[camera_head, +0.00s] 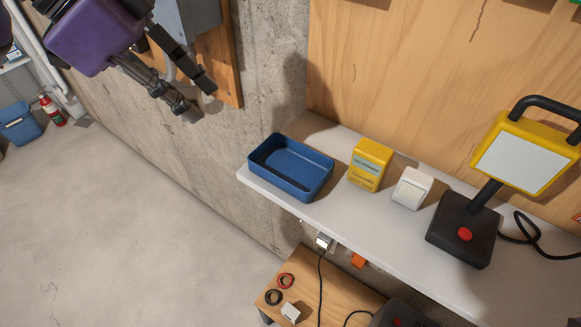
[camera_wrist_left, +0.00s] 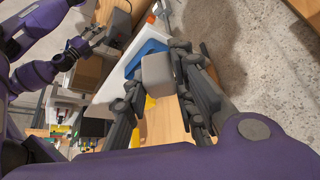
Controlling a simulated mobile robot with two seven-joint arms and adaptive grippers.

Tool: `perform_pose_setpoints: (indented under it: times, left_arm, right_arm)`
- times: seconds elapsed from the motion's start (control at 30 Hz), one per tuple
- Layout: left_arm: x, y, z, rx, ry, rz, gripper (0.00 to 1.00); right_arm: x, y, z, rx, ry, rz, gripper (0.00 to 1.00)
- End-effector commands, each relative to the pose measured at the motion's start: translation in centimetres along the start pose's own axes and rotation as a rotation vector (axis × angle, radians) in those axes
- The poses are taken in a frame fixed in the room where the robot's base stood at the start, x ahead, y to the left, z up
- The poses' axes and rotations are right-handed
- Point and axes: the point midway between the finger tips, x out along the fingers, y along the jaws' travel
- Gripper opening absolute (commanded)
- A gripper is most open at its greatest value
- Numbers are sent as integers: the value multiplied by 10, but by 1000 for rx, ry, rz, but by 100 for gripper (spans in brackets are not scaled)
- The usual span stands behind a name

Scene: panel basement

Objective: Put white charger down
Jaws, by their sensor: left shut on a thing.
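My left gripper (camera_head: 198,98) is at the upper left of the head view, in front of the concrete wall and above and left of the blue tray (camera_head: 291,168). In the left wrist view its fingers (camera_wrist_left: 160,92) are shut on a pale grey-white block, the white charger (camera_wrist_left: 158,74). The charger is mostly hidden by the fingers in the head view. The blue tray looks empty and sits on the left end of the white shelf (camera_head: 345,211); it also shows behind the charger in the wrist view (camera_wrist_left: 150,47). My right gripper (camera_wrist_left: 88,45) shows small in the wrist view, its jaws unclear.
On the shelf stand a yellow box (camera_head: 369,165), a white block (camera_head: 411,188) and a yellow work lamp (camera_head: 528,152) on a black base. Below is a wooden table (camera_head: 330,290) with rings, a white block and a cable.

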Motion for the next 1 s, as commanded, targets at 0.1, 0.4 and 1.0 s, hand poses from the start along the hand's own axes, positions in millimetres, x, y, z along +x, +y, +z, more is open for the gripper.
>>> perform_pose_setpoints:
  times: [0.1,0.4,1.0]
  left_arm:
    - [-14,6,-9,44,0,26,0]
    - [25,20,-44,66,2,42,0]
    - [127,35,-78,55,0,39,0]
  right_arm:
    - [0,1,1,-2,-1,1,49]
    - [-1,1,-5,-6,8,0,49]
    - [2,2,6,-11,-10,-1,49]
